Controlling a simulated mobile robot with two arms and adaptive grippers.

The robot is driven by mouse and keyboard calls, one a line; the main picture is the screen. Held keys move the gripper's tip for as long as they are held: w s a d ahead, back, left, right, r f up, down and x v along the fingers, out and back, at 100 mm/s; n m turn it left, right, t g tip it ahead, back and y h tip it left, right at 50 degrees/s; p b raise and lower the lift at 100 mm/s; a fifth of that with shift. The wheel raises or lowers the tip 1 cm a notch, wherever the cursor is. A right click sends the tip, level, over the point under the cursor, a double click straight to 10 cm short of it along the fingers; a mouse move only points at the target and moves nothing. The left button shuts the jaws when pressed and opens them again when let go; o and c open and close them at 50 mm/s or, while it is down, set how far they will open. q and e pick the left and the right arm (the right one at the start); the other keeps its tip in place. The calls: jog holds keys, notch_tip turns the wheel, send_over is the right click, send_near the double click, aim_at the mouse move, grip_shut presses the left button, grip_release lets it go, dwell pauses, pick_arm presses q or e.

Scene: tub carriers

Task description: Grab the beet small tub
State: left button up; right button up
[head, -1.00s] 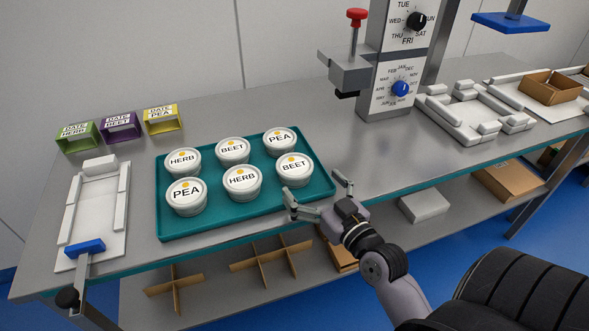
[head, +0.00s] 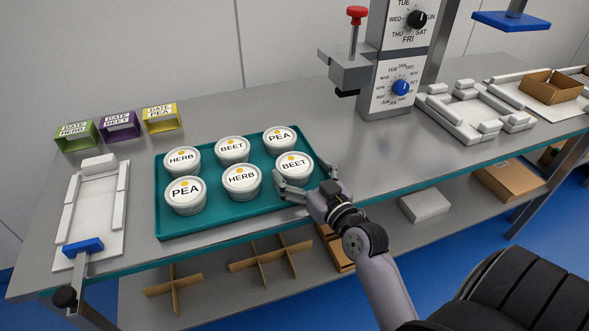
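Two small white tubs have BEET lids with an orange dot. One beet tub (head: 294,167) sits at the front right of the teal tray (head: 222,221), the other beet tub (head: 231,150) in the back row middle. My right gripper (head: 305,178) is open at the tray's right end. Its fingers reach either side of the front right beet tub, one at its front left and one at its right. I cannot tell whether they touch it. My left gripper is not in view.
Herb tubs (head: 240,181) and pea tubs (head: 185,194) share the tray, close together. A white fixture with a blue clamp (head: 83,247) stands at left, near coloured date boxes (head: 120,124). A stamping machine (head: 385,70) stands behind at right.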

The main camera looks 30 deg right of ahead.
jog(key=c, duration=1.1)
